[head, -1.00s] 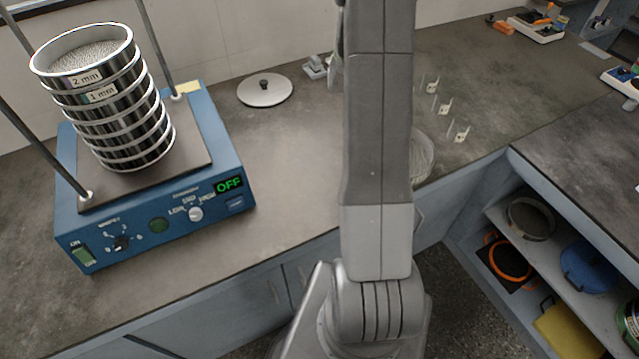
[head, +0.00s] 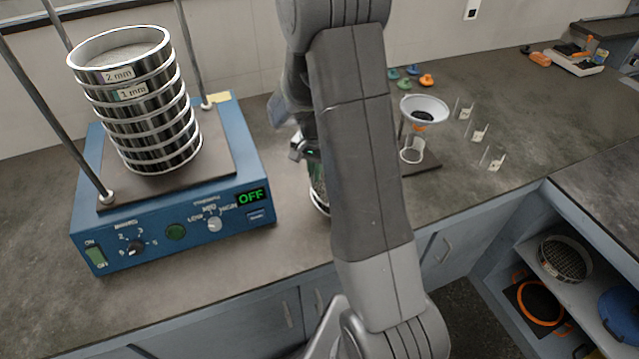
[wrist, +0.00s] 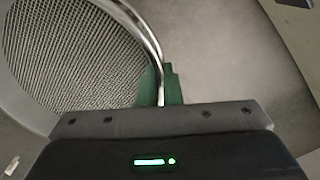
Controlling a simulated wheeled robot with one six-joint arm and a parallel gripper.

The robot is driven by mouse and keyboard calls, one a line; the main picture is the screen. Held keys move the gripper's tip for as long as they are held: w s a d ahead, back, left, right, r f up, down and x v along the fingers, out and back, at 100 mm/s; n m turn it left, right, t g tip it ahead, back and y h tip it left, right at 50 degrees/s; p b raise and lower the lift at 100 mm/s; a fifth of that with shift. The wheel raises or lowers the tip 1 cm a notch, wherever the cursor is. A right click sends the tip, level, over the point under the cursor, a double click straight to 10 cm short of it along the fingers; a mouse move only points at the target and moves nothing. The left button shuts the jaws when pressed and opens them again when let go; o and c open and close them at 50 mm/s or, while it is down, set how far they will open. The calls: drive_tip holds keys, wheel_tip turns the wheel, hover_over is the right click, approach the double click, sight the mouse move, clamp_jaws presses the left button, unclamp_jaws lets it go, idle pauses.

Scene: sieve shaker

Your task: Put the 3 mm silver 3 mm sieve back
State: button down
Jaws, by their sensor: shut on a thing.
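My gripper (wrist: 161,88) is shut on the rim of a silver sieve with a wire mesh (wrist: 75,55), between its green fingers in the wrist view. No label shows on this held sieve, so I cannot read its size. In the head view my gripper (head: 310,155) is right of the shaker, mostly behind my arm. Only a sliver of the held sieve (head: 319,198) shows there, near the bench's front edge. A slightly tilted stack of silver sieves (head: 145,110) stands on the blue shaker (head: 180,240); its top two labels read 2 mm and 1 mm.
The shaker has upright rods (head: 55,120) around the stack, and its display reads OFF. A funnel (head: 424,110) and a glass beaker (head: 412,150) stand right of my arm.

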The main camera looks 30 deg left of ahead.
drive_tip(key=shift+f, duration=2.05)
drive_tip(key=shift+f, duration=0.2)
drive_tip(key=c, duration=1.6)
unclamp_jaws()
drive_tip(key=shift+r, duration=0.1)
wheel_tip(320, 180, up, 12)
drive_tip(key=shift+r, duration=0.1)
